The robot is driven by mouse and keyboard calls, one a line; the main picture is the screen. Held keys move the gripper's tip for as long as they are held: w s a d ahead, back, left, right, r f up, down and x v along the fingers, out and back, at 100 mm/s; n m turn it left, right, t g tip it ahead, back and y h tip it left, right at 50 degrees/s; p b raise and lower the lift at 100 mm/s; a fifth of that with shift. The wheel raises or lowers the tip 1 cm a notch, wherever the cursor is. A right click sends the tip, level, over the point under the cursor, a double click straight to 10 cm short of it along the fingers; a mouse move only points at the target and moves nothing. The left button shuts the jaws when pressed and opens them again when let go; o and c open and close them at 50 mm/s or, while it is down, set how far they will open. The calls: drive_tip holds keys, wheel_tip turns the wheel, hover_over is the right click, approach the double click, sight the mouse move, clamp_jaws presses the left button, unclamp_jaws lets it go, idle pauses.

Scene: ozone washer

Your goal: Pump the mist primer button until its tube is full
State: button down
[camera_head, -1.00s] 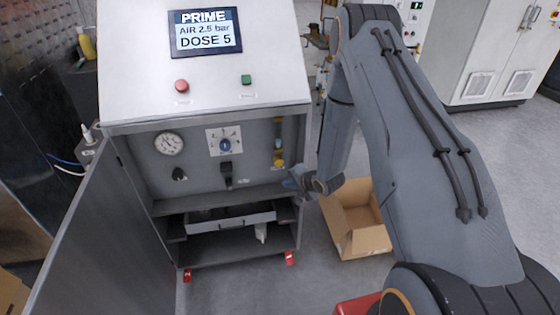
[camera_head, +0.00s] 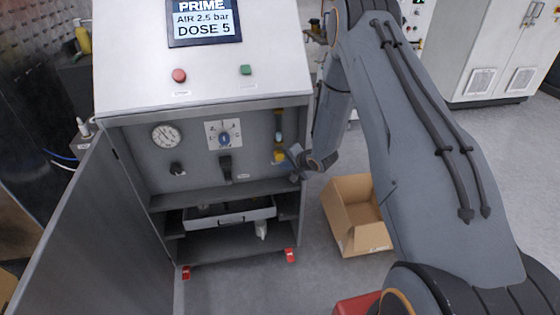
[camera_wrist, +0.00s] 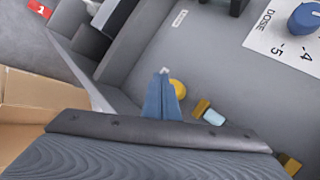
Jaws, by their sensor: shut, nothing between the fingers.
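The cabinet (camera_head: 235,105) stands with its door open. A yellow round button (camera_head: 279,157), which looks like the mist primer, sits at the right of the inner panel. Above it is a short upright tube (camera_head: 279,138) with yellow fittings; its fill level is too small to read. My gripper (camera_head: 293,151) is shut and empty, just right of the button. In the wrist view my closed blue-grey fingers (camera_wrist: 163,78) partly overlap the button (camera_wrist: 178,88); I cannot tell whether they touch it. The tube (camera_wrist: 214,117) shows pale blue between yellow fittings.
The screen (camera_head: 203,22) reads PRIME, AIR 2.5 bar, DOSE 5. A gauge (camera_head: 165,136) and dose dial (camera_head: 224,138) are left of the tube. Below are a shelf edge (camera_head: 220,193) and drawer (camera_head: 228,218). A cardboard box (camera_head: 345,240) stands right of the cabinet.

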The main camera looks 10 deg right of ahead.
sight(279, 158)
drive_tip(key=shift+w+b, duration=0.3)
drive_tip(key=shift+w, duration=0.55)
drive_tip(key=shift+w, duration=0.1)
idle(1.4)
drive_tip(key=shift+w, duration=0.3)
drive_tip(key=shift+w+b, duration=0.65)
drive_tip(key=shift+w, duration=0.4)
idle(1.1)
idle(0.4)
drive_tip(key=shift+s+p, duration=0.7)
drive_tip(key=shift+s, duration=0.75)
drive_tip(key=shift+s+p, duration=1.2)
drive_tip(key=shift+s, duration=1.35)
